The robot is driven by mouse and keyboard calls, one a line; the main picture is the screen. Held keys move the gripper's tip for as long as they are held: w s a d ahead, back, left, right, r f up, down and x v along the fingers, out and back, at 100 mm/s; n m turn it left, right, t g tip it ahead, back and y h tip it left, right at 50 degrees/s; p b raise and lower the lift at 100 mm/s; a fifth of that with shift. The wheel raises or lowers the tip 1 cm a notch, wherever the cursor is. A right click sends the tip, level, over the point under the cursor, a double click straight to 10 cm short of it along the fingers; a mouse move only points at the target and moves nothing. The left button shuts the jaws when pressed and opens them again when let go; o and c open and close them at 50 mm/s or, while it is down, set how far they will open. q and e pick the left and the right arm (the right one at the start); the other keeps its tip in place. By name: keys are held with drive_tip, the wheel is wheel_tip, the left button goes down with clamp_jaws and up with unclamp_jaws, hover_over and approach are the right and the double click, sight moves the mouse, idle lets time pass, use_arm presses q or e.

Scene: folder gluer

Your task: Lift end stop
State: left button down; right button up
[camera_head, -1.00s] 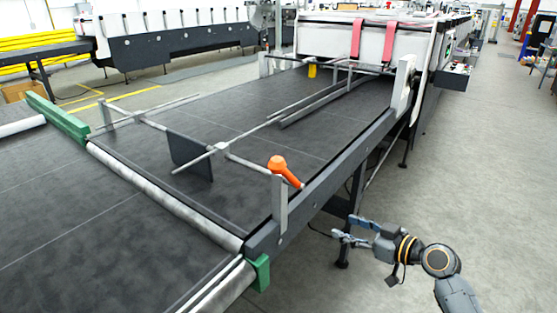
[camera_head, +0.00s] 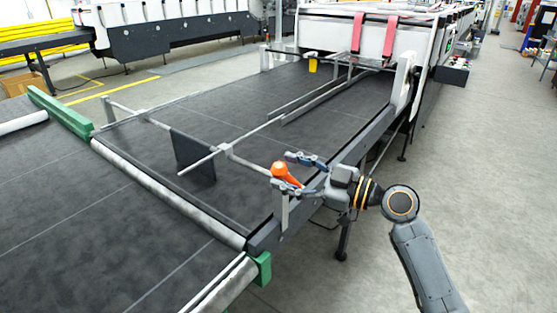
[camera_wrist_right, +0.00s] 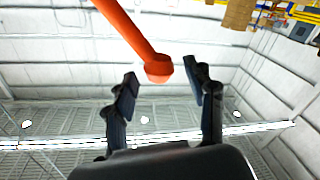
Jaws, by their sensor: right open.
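The end stop is a dark plate (camera_head: 194,156) hanging from a grey crossbar (camera_head: 150,121) above the dark belt. An orange handle (camera_head: 284,172) sits at the crossbar's right end, by an upright post (camera_head: 281,208) on the side rail. My right gripper (camera_head: 292,172) is open, with its fingers pointing left on either side of the handle. In the right wrist view, the orange handle (camera_wrist_right: 132,32) comes down from the top, and its rounded end shows between the open fingertips (camera_wrist_right: 160,80). I cannot tell whether a finger touches it. My left gripper is out of view.
The side rail (camera_head: 345,165) runs under my right gripper. A green block (camera_head: 262,268) sits at the rail's near end. A long rod (camera_head: 245,138) reaches over the belt. The floor (camera_head: 470,190) to the right is clear.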

drive_tip(key=shift+p+x, duration=0.3)
drive_tip(key=shift+x, duration=1.15)
drive_tip(key=shift+c, duration=0.4)
clamp_jaws()
